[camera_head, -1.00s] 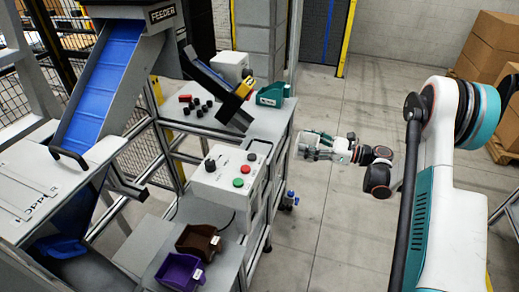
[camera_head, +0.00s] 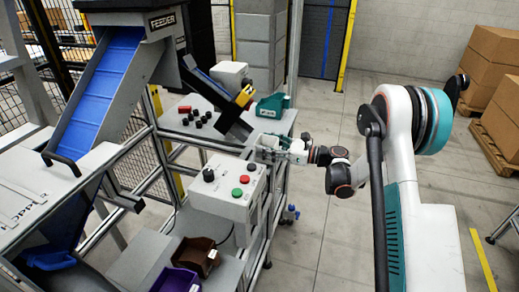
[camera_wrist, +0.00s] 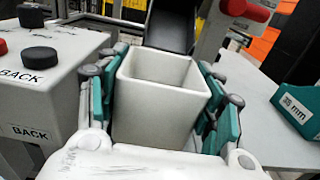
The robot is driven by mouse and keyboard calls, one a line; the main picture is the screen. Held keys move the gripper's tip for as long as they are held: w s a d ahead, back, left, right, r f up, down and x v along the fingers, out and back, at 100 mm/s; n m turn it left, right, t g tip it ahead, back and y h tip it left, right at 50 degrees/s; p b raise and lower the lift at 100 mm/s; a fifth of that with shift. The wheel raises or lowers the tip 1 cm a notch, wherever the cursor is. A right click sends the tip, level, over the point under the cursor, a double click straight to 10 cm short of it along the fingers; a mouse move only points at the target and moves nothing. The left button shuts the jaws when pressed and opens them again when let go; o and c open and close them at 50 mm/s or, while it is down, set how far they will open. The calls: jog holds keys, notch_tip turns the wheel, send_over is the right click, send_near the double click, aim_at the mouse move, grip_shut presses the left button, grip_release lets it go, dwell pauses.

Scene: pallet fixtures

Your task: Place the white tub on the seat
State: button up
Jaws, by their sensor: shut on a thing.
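The white tub (camera_wrist: 158,112) is an open, empty, square-mouthed box, seen from above in the wrist view. My gripper (camera_wrist: 160,95) is shut on it, with teal pads pressed on its left and right sides. In the head view my gripper (camera_head: 266,148) is at the edge of the grey table (camera_head: 205,135), just behind the control box. The tub is too small there to tell from the gripper. A dark chute end (camera_wrist: 171,25) lies just beyond the tub in the wrist view. I cannot make out the seat clearly.
The control box (camera_head: 228,192) with buttons stands close to my gripper; it also shows left in the wrist view (camera_wrist: 40,85). A teal bin (camera_head: 271,105) is on the table. Several dark knobs (camera_head: 197,118) lie left of the chute (camera_head: 215,95). Purple (camera_head: 173,280) and brown bins (camera_head: 196,255) are in front.

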jog(key=x, duration=0.3)
jog(key=shift+a+f+b, duration=0.1)
jog(key=shift+b, duration=0.25)
jog(key=shift+f+b, duration=0.35)
jog(key=shift+f, duration=0.35)
jog(key=shift+c, duration=0.4)
jog(key=o, duration=1.1)
jog(key=shift+f, duration=0.1)
jog(key=shift+o, duration=0.2)
